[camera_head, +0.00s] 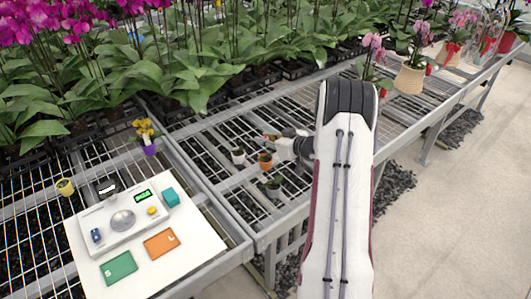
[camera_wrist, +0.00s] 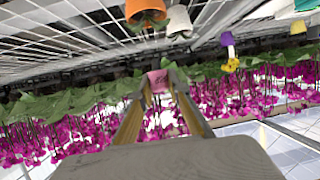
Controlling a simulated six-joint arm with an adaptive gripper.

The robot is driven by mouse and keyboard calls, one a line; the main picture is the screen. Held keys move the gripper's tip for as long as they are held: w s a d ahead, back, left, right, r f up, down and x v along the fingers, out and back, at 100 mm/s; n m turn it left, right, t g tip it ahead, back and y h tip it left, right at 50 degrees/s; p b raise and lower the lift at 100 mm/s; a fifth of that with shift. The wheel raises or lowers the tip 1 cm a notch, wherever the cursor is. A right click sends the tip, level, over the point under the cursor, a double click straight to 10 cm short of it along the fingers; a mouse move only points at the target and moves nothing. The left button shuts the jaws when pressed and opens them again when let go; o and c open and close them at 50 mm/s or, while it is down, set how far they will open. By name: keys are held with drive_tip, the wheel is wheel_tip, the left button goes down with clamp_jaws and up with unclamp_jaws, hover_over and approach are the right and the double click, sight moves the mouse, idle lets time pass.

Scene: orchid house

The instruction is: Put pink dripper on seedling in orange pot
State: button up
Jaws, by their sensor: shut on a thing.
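The orange pot (camera_head: 265,162) stands on the wire bench, with a small green seedling at its top. In the wrist view, which is upside down, the orange pot (camera_wrist: 145,9) is at the top edge. My gripper (camera_head: 272,137) is just behind and above the orange pot in the head view, pointing left. In the wrist view my gripper (camera_wrist: 158,90) is shut on the pink dripper (camera_wrist: 157,80), held between the fingertips. The dripper is apart from the orange pot and is too small to make out clearly in the head view.
A white pot (camera_head: 238,156) stands left of the orange one, and a dark pot (camera_head: 273,184) in front. A purple pot (camera_head: 150,149) with yellow flowers and a yellow pot (camera_head: 65,186) stand farther left. A white board (camera_head: 195,249) holds a scale and coloured cards.

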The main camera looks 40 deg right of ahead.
sight(265, 160)
drive_tip(key=shift+f, duration=1.15)
drive_tip(key=shift+f, duration=0.1)
drive_tip(key=shift+f, duration=1.75)
drive_tip(key=shift+f, duration=0.15)
drive_tip(key=o, duration=0.8)
drive_tip(key=shift+s+r, duration=0.1)
drive_tip(key=shift+r, duration=0.1)
drive_tip(key=v, duration=1.1)
drive_tip(key=shift+s, duration=0.4)
drive_tip(key=shift+r, duration=0.1)
